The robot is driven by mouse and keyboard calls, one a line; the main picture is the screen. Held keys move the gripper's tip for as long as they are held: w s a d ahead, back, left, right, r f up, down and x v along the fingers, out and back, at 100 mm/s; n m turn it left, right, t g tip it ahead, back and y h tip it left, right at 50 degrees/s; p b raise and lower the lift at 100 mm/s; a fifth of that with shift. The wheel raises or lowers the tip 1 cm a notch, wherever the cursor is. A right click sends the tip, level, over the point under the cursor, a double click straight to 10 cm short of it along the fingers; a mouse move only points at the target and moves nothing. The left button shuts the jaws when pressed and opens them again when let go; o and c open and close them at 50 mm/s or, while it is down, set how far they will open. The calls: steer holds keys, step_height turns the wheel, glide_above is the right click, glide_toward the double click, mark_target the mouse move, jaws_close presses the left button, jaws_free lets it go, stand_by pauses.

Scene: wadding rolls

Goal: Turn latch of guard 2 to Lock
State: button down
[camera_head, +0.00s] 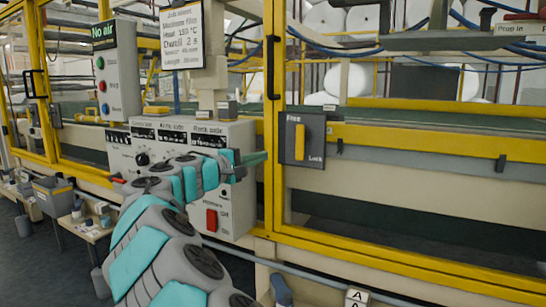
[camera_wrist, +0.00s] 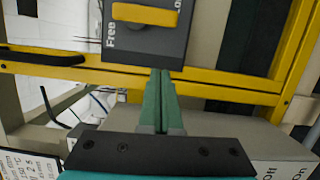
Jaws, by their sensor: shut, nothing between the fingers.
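The latch is a dark plate (camera_head: 316,158) with a yellow handle (camera_head: 300,142) on the frame of the yellow guard door. In the head view the handle stands upright, with "Free" at the plate's top and "Lock" at its lower right.
A control box (camera_head: 240,140) with knobs and a red switch (camera_head: 211,219) stands behind my arm. A black door handle (camera_head: 273,68) is above left of the latch. A "No air" panel (camera_head: 115,75) and a job sheet (camera_head: 182,38) hang at upper left.

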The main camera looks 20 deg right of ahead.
steer(key=shift+v, duration=2.3)
